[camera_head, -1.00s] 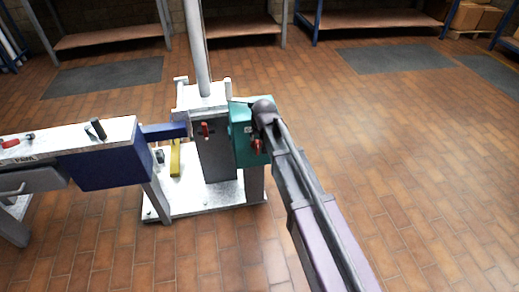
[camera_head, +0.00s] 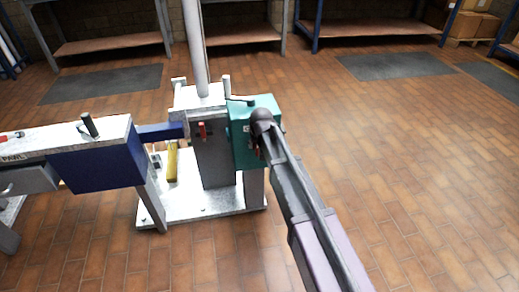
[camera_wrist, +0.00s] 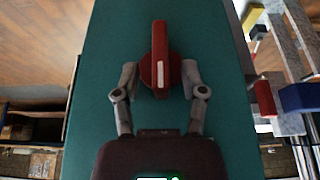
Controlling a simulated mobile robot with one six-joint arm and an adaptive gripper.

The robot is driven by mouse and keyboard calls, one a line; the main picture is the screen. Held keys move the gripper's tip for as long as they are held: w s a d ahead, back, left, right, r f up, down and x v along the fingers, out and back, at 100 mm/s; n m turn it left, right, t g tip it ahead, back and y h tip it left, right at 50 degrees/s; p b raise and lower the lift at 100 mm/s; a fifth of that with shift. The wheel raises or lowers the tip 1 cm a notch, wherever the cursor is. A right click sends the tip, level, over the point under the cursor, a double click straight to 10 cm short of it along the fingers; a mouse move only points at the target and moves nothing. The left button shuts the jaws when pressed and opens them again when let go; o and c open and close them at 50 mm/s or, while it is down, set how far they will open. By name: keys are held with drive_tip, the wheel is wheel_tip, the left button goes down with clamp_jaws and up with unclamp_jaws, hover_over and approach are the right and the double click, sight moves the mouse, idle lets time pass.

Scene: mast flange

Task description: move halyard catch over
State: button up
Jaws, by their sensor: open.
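A red handle (camera_wrist: 160,45) with a white stripe stands out from the face of a teal box (camera_wrist: 100,60) in the wrist view. It points along the picture's vertical. My gripper (camera_wrist: 160,78) is open, with one finger on each side of the handle's lower part; I cannot tell whether they touch it. In the head view the teal box (camera_head: 262,108) sits on the right of the mast's grey post (camera_head: 213,150), and my arm mostly hides the handle. A second red lever (camera_head: 202,131) is on the post. No label shows which one is the halyard catch.
The white mast (camera_head: 194,45) rises from the post, on a white base plate (camera_head: 185,208). A bench with a dark blue block (camera_head: 100,165) stands close at the left. A yellow piece (camera_head: 172,162) is beside the post. Tiled floor at the right is clear.

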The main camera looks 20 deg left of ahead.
drive_tip(key=shift+w+a+f, duration=0.1)
drive_tip(key=shift+f, duration=0.2)
